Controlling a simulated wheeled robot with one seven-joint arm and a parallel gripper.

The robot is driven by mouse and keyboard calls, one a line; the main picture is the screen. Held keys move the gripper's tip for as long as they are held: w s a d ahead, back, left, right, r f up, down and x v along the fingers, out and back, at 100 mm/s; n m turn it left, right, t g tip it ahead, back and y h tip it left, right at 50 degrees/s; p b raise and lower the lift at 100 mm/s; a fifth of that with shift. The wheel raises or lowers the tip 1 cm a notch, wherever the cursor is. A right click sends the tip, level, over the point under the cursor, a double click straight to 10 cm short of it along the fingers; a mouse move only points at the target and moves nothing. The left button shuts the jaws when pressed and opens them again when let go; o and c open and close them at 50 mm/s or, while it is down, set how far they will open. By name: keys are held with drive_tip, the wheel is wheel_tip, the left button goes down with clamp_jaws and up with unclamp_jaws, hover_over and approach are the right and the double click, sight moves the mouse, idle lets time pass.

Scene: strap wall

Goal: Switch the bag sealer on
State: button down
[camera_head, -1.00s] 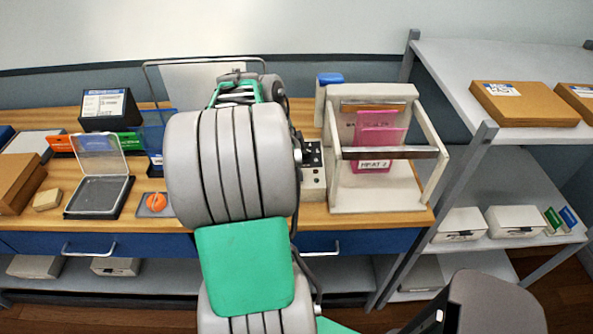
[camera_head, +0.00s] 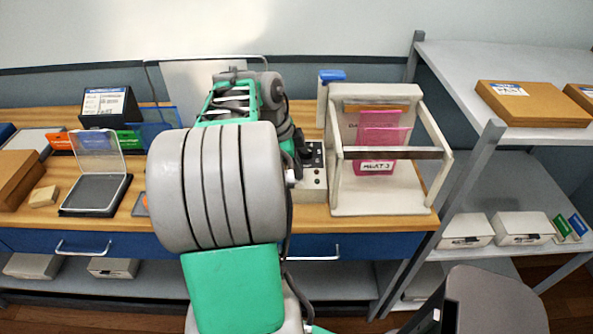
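The bag sealer is a cream frame (camera_head: 376,205) with a dark bar across its front, at the right end of the wooden bench. Pink bags (camera_head: 384,135) with a white label hang inside it. Its control box (camera_head: 313,182) stands against its left side, with a dark switch panel (camera_head: 314,155) on top and small round lights or buttons below. The switch positions are too small to read. My gripper (camera_head: 294,138) is a dark shape beside the panel's left edge, mostly hidden behind my arm. Its fingertips do not show clearly, and I cannot tell whether it touches the panel.
A blue-topped post (camera_head: 332,76) stands behind the control box. A clear-lidded case (camera_head: 95,190), a small tan block (camera_head: 43,197) and a black labelled box (camera_head: 110,107) are on the left bench. A grey shelf rack (camera_head: 490,60) with cartons stands at right.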

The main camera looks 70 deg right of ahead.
drive_tip(key=r+p, duration=0.1)
drive_tip(key=r, duration=0.1)
drive_tip(key=r+p, duration=0.2)
drive_tip(key=shift+a+r, duration=0.2)
drive_tip(key=shift+r, duration=0.2)
drive_tip(key=p+v, duration=0.1)
drive_tip(key=v, duration=0.8)
